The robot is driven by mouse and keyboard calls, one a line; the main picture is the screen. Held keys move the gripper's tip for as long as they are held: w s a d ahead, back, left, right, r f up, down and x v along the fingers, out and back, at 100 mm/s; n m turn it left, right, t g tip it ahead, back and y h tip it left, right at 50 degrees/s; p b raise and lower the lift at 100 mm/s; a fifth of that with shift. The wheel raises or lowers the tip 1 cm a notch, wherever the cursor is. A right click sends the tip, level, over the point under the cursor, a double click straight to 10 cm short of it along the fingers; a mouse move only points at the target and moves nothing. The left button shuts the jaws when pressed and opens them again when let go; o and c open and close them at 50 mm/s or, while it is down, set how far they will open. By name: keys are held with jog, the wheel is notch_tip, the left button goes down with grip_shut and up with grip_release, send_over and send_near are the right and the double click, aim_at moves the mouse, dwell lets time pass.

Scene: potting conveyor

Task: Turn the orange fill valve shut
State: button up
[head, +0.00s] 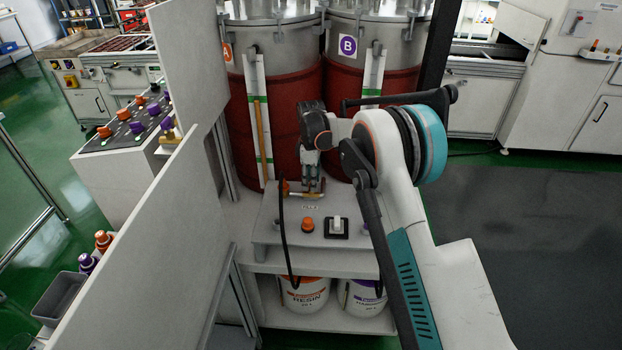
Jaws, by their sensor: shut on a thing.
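The orange fill valve (286,187) stands at the back of the small grey panel, in front of tank A. A label below the lever is too small to read.
An orange button (307,225) and a white switch (337,227) sit at the panel's front. Tanks A (255,120) and B (350,125) stand close behind. A grey partition (150,250) blocks the left. A resin bucket (305,296) stands below. Right floor is clear.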

jog(key=shift+n, duration=0.6)
jog(key=o, duration=1.1)
jog(key=shift+c, duration=0.2)
notch_tip(320, 180, up, 12)
